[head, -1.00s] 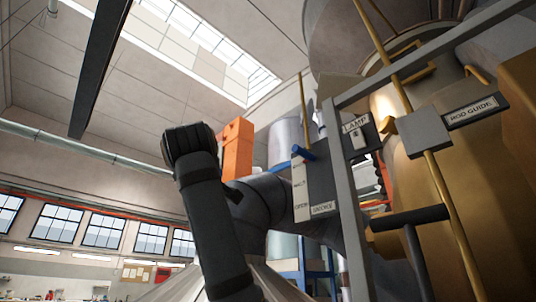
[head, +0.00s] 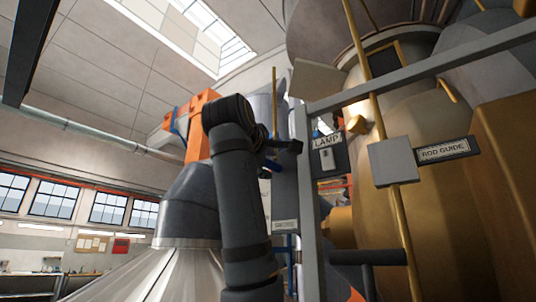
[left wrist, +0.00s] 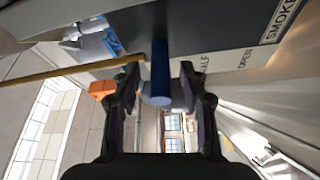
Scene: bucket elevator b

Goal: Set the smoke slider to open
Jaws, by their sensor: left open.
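The panel (left wrist: 225,62) bears the words HALF, OPEN and SMOKE; the handle is beyond HALF, on the side away from OPEN. My left gripper (left wrist: 160,78) is open, with one finger on each side of the handle and visible gaps between. In the head view my left gripper (head: 284,149) is in front of the slider panel (head: 285,226), and my arm hides most of the handle and scale.
A lamp switch plate (head: 327,155) and a grey frame post (head: 307,200) stand just right of the slider. Farther right are a yellow rod (head: 390,170), a rod guide label (head: 445,150) and a dark T-shaped handle (head: 368,257). A yellow rod (left wrist: 70,73) also passes close to the left finger.

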